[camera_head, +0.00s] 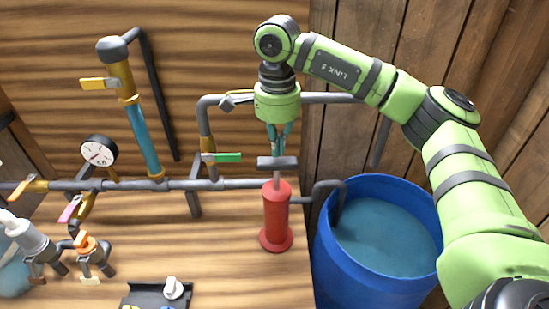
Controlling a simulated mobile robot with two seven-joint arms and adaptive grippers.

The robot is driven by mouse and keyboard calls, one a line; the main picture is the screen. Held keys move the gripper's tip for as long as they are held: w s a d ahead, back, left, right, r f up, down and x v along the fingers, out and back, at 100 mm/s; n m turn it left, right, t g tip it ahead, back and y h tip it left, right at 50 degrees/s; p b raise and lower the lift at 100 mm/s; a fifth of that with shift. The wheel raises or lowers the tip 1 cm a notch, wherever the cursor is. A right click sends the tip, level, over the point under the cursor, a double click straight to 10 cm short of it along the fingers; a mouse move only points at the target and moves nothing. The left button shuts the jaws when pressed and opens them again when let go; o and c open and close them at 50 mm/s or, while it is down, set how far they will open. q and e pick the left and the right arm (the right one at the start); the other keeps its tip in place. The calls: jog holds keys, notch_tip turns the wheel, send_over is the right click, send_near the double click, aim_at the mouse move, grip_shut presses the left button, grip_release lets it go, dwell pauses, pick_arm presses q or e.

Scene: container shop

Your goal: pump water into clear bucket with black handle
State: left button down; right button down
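A red hand pump (276,218) stands upright on the wooden table, with a dark T-shaped handle (277,163) on its rod. A dark pipe runs from it into a blue barrel of water (330,255). My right gripper (281,150) points straight down just above the handle, its teal fingers close together. Whether the fingers touch or grip the handle cannot be told. No clear bucket with a black handle can be made out. A bluish rounded thing (12,272) is cut off at the left edge, and I cannot tell what it is. My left gripper is not in view.
Grey pipes (240,184) with a green-handled valve (222,157), a yellow-handled valve (98,84) and a gauge (98,151) cross the table behind the pump. Orange-handled fittings (88,243) stand at lower left. A black tray (145,294) lies at the front.

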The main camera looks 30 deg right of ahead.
aim_at(277, 160)
jog(key=shift+s+f+b, duration=0.1)
jog(key=shift+f+b, duration=2.25)
jog(key=shift+f, duration=0.85)
notch_tip(277, 160, up, 6)
jog(key=p, duration=0.4)
jog(key=shift+r+p, duration=0.25)
jog(key=shift+p, duration=0.1)
jog(key=shift+f, duration=0.1)
